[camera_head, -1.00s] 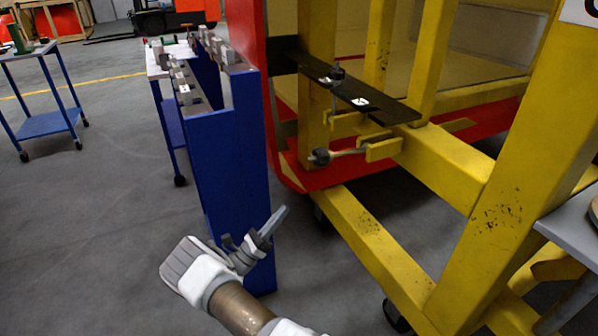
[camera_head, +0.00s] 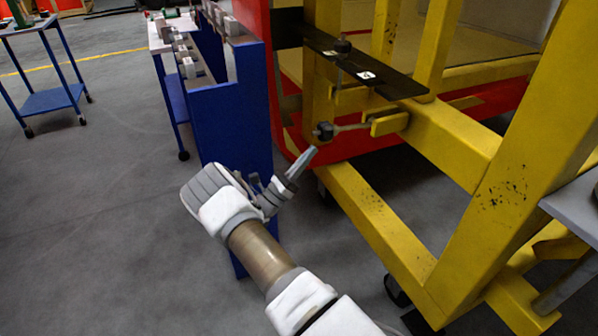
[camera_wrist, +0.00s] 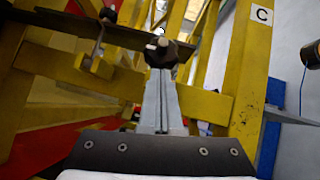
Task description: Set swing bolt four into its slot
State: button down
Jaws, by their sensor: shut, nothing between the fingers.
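A swing bolt with a dark knob (camera_head: 323,131) sticks out sideways from its yellow forked bracket (camera_head: 389,124) on the yellow frame, below the dark plate. In the wrist view its knob (camera_wrist: 163,52) faces me at the fingertips. A second swing bolt (camera_head: 342,47) stands upright at the dark plate's edge; it also shows in the wrist view (camera_wrist: 104,22). No number shows on either bolt. My gripper (camera_head: 314,152) is shut and empty, its tips just below and left of the sideways bolt's knob. I cannot tell whether they touch it.
The dark plate (camera_head: 394,84) juts out above the sideways bolt. A blue stand (camera_head: 232,125) with metal blocks is close on the left. Yellow frame beams (camera_head: 375,225) stand at right. A grey tabletop (camera_head: 578,207) is at the right edge. Floor at left is open.

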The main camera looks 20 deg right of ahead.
jog(key=shift+w+r, duration=0.25)
jog(key=shift+r, duration=0.95)
jog(key=shift+r, duration=0.1)
